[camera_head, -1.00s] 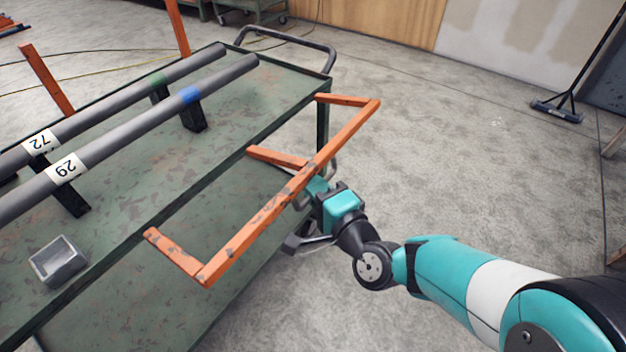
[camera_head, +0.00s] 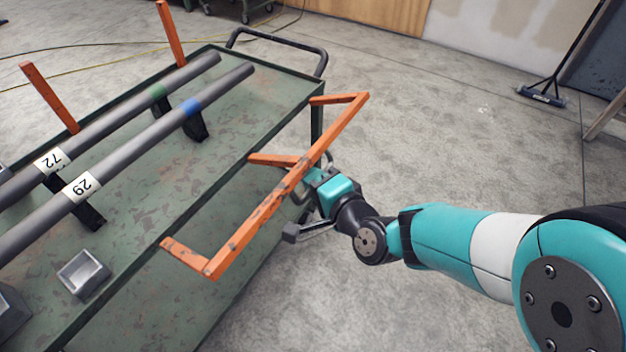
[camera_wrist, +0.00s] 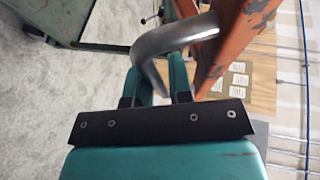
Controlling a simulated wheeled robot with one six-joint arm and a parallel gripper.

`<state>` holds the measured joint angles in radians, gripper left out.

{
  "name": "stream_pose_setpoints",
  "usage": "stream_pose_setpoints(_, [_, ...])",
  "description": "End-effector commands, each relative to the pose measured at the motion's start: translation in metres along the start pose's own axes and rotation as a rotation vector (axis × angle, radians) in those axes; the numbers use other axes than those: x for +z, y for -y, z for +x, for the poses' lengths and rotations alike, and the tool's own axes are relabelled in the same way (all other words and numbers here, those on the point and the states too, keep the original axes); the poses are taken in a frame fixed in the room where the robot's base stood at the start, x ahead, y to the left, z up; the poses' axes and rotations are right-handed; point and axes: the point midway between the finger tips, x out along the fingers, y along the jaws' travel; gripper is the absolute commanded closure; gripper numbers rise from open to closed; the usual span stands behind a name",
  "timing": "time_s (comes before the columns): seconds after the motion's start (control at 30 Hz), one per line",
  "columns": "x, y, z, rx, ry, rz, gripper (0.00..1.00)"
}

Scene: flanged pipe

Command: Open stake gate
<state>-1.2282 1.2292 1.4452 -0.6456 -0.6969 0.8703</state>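The stake gate (camera_head: 262,215) is an orange, scuffed bar frame with three short arms. It stands out from the near long side of the green cart (camera_head: 250,128), its long bar apart from the cart's edge. My gripper (camera_head: 318,186) is at the middle of the long bar, on its outer side. In the wrist view, a bent grey metal handle (camera_wrist: 172,38) comes off the orange bar and passes down between my gripper's teal fingers (camera_wrist: 160,82). The fingers look closed around it; their tips are partly hidden behind the handle.
Two grey pipes, labelled 72 (camera_head: 50,162) and 29 (camera_head: 80,188), rest on black supports on the cart. Two orange stakes (camera_head: 48,97) stand on the far side. A small grey tray (camera_head: 83,272) lies near the cart's edge.

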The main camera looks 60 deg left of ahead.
Motion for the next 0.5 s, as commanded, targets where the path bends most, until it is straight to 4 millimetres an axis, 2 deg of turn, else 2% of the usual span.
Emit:
stream_pose_setpoints(0.03, [-0.0003, 0.0008, 0.0001, -0.002, -0.001, -0.001, 0.69])
stream_pose_setpoints(0.07, [-0.0004, 0.0008, 0.0001, -0.002, -0.001, 0.000, 0.62])
stream_pose_setpoints(0.5, [-0.0003, 0.0014, -0.0021, -0.003, 0.000, 0.001, 0.62])
